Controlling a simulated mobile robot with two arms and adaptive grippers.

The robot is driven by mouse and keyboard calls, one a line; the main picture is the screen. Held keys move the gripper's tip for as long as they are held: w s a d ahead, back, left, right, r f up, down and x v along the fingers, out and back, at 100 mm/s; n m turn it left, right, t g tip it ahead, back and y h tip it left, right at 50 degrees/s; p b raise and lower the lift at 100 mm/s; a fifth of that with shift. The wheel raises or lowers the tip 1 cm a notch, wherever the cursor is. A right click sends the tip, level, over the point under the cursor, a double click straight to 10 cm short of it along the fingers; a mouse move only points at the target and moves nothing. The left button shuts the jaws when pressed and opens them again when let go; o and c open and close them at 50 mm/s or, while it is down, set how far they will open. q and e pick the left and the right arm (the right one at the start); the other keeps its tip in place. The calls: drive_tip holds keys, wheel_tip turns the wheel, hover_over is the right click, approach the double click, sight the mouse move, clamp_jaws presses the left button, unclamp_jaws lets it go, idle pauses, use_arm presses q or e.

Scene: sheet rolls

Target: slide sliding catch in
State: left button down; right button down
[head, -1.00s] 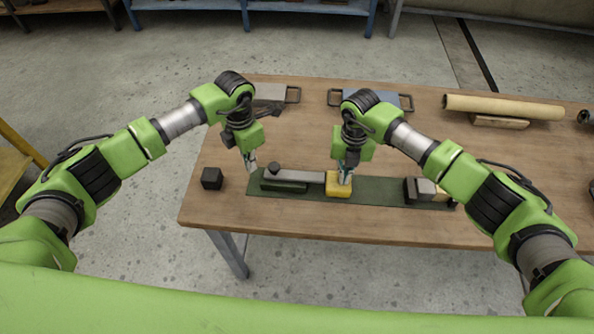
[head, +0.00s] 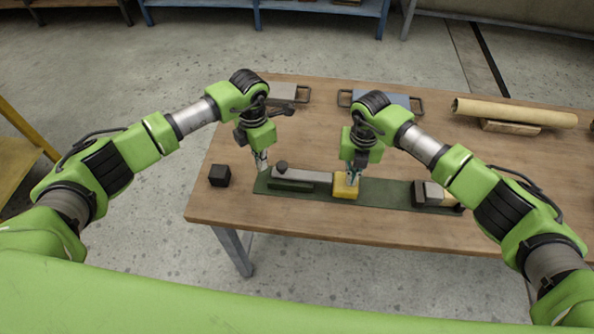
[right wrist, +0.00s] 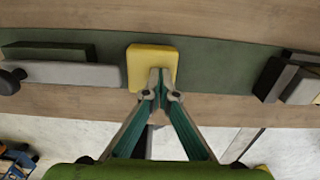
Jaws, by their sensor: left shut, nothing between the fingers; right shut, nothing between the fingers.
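The sliding catch is a grey bar (head: 308,175) with a dark round knob (head: 282,167) at its left end. It lies along a dark green mat or plate (head: 392,194), and its right end is close against a yellow block (head: 345,186). In the right wrist view the bar (right wrist: 75,74) and yellow block (right wrist: 140,62) nearly touch. My left gripper (head: 262,164) is shut and empty, just left of the knob. My right gripper (right wrist: 161,76) is shut and empty, its tips at the yellow block; whether they press on it I cannot tell.
A dark block and a grey-and-tan piece (head: 434,193) sit at the right end of the green strip. A black cube (head: 220,175) stands left of it. Two handled trays, one blue (head: 385,100), and a tan roll (head: 515,111) lie at the back of the table.

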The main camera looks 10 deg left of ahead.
sight(277, 164)
use_arm(q)
drive_tip(key=shift+d, duration=2.15)
use_arm(e)
drive_tip(key=shift+s+f, duration=0.25)
use_arm(q)
wheel_tip(277, 164, up, 8)
drive_tip(key=a, duration=0.3)
use_arm(e)
drive_tip(key=shift+w+r, duration=0.2)
drive_tip(key=shift+r, duration=0.6)
wheel_tip(277, 164, up, 8)
idle(0.5)
idle(0.4)
